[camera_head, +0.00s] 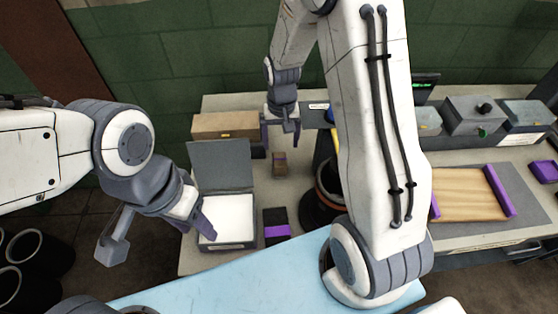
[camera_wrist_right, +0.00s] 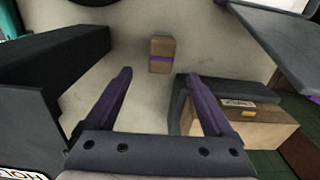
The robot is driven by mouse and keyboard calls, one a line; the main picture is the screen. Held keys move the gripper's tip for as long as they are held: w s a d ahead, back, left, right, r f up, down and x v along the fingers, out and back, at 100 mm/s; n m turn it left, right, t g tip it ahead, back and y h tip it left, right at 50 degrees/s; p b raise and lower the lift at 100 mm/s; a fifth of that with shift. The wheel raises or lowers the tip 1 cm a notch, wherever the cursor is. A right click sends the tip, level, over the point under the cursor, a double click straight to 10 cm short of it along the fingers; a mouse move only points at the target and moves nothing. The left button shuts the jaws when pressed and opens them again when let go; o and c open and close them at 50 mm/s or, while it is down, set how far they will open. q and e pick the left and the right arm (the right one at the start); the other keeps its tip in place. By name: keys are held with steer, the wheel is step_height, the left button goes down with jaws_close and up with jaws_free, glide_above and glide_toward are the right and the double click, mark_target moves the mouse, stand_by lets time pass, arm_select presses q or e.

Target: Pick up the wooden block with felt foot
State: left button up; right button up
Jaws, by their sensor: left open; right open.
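A small brown block with a purple band (camera_head: 280,163) stands on the pale worktop, below my right gripper in the head view. It looks like the wooden block; a felt foot cannot be made out. It also shows upright in the right wrist view (camera_wrist_right: 162,54), beyond and between the fingertips. My right gripper (camera_head: 281,138) is open and empty, its fingers apart on either side in the wrist view (camera_wrist_right: 159,76), and not touching the block. My left gripper (camera_head: 206,226) is open over the white-lined open box (camera_head: 228,246), with nothing seen in it.
A dark block with a purple band (camera_head: 277,226) lies right of the open box. A cardboard-brown box (camera_head: 225,125) stands behind it. A wooden board with purple ends (camera_head: 460,195) lies at right, near grey devices (camera_head: 472,115). My right arm hides part of the worktop.

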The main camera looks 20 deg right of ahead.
mark_target(280, 159)
step_height(280, 159, down, 5)
steer(key=shift+w+d+f+p, duration=0.15)
steer(key=shift+f+p, duration=0.05)
steer(key=shift+p, duration=0.15)
steer(key=f, duration=0.1)
steer(key=f+p, duration=0.1)
steer(key=f, duration=0.2)
steer(key=shift+s+a+f+p, duration=0.2)
steer(key=shift+a+p, duration=0.1)
steer(key=shift+w+f, duration=0.1)
steer(key=shift+f, duration=0.5)
jaws_close()
steer(key=shift+r, duration=0.1)
step_height(280, 159, up, 10)
steer(key=shift+f+b, duration=0.1)
steer(key=shift+b, duration=0.7)
